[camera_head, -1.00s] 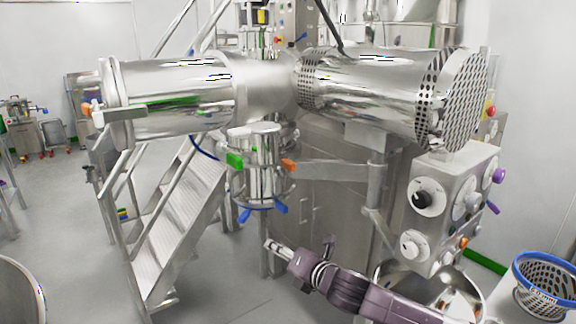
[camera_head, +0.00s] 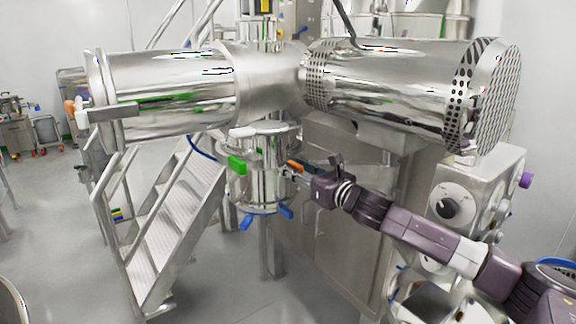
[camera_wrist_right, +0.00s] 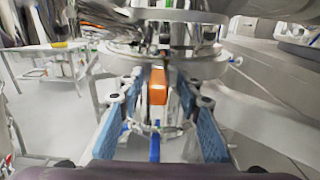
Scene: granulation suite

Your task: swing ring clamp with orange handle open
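The orange handle (camera_head: 295,166) is on the right side of the upright steel vessel (camera_head: 263,186) under the horizontal cylinder. It belongs to a ring clamp around the vessel, which is partly hidden. My right gripper (camera_head: 287,174) comes in from the right and its tips are close to the orange handle. In the right wrist view the orange handle (camera_wrist_right: 157,87) appears between the tips of my right gripper (camera_wrist_right: 160,98), with a gap on each side. The blue-padded fingers are apart. I cannot tell whether the handle is inside the fingers or just beyond them. My left gripper is not in view.
A green handle (camera_head: 237,164) sits on the vessel's left, and blue handles (camera_head: 247,221) hang at its lower ring. Metal stairs (camera_head: 172,234) stand to the left. A large horizontal steel cylinder (camera_head: 170,85) is above. A control box (camera_head: 462,200) stands at right.

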